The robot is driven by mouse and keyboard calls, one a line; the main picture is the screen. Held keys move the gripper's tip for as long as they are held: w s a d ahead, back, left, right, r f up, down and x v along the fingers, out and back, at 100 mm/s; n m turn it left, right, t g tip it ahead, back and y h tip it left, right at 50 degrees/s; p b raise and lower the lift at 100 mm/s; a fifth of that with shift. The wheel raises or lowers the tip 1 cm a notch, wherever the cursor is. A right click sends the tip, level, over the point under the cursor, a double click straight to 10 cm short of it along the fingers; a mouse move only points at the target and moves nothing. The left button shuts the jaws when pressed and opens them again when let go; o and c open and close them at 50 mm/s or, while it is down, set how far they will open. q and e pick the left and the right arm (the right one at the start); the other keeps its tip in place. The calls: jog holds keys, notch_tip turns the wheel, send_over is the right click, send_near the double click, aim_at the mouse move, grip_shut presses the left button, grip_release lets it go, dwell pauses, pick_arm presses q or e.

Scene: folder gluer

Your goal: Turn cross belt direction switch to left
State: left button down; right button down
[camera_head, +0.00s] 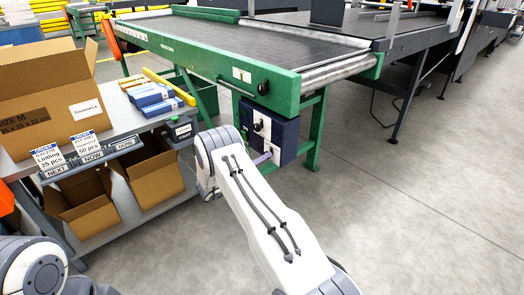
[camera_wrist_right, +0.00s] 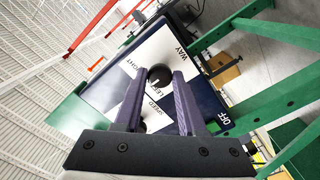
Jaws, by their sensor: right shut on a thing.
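The dark blue control box (camera_head: 285,140) hangs from the green frame of the cross belt, below its front corner. In the right wrist view its panel (camera_wrist_right: 110,75) is white and dark, with the words WAY, LEFT, RIGHT, SPEED and OFF partly readable. A black direction knob (camera_wrist_right: 159,77) sits beside the word LEFT. My right gripper (camera_wrist_right: 158,80) has one finger on either side of this knob and is shut on it. In the head view the right gripper (camera_head: 263,158) is at the box, mostly hidden behind my arm. My left gripper is out of view.
The belt conveyor (camera_head: 235,45) with its green frame stands above the box. A grey cart (camera_head: 125,122) with cardboard boxes (camera_head: 50,75) and blue packs stands close on the left. The floor (camera_head: 420,190) to the right is clear.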

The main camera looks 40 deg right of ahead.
jog(key=n+p, duration=0.3)
jog(key=n, duration=0.5)
jog(key=shift+n, duration=0.3)
jog(key=shift+p, duration=0.3)
jog(key=c, duration=0.5)
grip_release()
jog(key=a, duration=0.3)
jog(key=a+p, duration=0.1)
jog(key=a, duration=0.3)
jog(key=s+a, duration=0.1)
jog(key=a, duration=0.2)
jog(key=shift+a, duration=0.25)
